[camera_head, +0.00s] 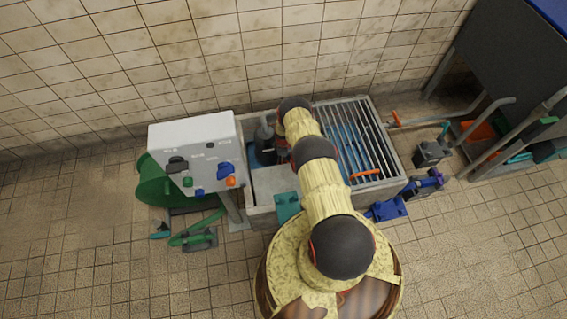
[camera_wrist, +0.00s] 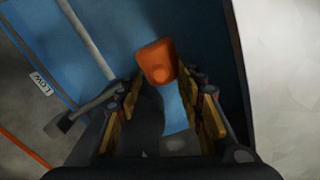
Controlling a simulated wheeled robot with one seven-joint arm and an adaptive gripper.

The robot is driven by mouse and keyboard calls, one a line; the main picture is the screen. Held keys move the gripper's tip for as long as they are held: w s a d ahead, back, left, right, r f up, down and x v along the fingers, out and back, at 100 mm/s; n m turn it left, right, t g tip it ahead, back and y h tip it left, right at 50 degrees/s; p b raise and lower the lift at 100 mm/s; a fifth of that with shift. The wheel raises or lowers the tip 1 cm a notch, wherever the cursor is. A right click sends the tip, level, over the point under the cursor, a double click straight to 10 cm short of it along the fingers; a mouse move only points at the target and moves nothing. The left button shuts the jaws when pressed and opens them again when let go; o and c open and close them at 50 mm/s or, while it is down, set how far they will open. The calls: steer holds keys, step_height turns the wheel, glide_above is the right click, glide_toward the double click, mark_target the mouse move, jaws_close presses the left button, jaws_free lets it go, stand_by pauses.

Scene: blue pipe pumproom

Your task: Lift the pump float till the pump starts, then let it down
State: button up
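In the wrist view, my gripper (camera_wrist: 160,78) is open, with its two fingers pointing into a blue-walled pit. The orange pump float (camera_wrist: 157,62) is at the fingertips, close to both of them. I cannot tell whether either finger touches it. A grey rod (camera_wrist: 88,38) runs down the blue wall (camera_wrist: 40,40), left of the float. A "LOW" label (camera_wrist: 40,83) is on the left. In the head view, the float is not visible and my arm covers part of the sump (camera_head: 277,182).
A white control box (camera_head: 200,132) with coloured knobs stands left of the sump. A metal grating (camera_head: 357,130) covers its right part, with an orange handle (camera_head: 364,173) on it. Green hose gear (camera_head: 190,235) lies at left; blue fittings (camera_head: 390,208) lie at right. A tiled wall is behind.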

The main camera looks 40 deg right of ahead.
steer(key=shift+f, duration=0.95)
steer(key=shift+c, duration=1.3)
jaws_close()
